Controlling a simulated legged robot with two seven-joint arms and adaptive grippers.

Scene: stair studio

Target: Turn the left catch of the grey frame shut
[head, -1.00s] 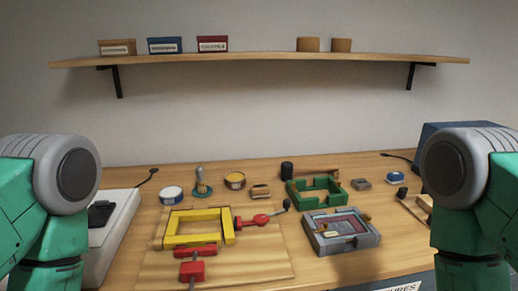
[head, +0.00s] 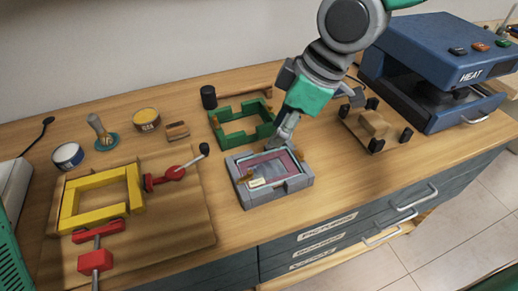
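The grey frame (head: 246,197) lies on the bench at the middle of the head view, with a reddish panel and a pale label inside it. A small brass-coloured left catch (head: 248,175) shows at its left inner side; its exact angle is too small to tell. My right gripper (head: 281,141) reaches down from above, with its fingertips at the far edge of the grey frame. Whether it touches the frame, and whether its fingers are apart, I cannot tell. My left gripper is out of view.
A green frame (head: 221,131) stands just behind the grey frame. A yellow frame (head: 72,205) with red clamps (head: 96,261) lies on a board at left. A blue heat press (head: 420,45) stands at right. Bare bench lies right of the grey frame.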

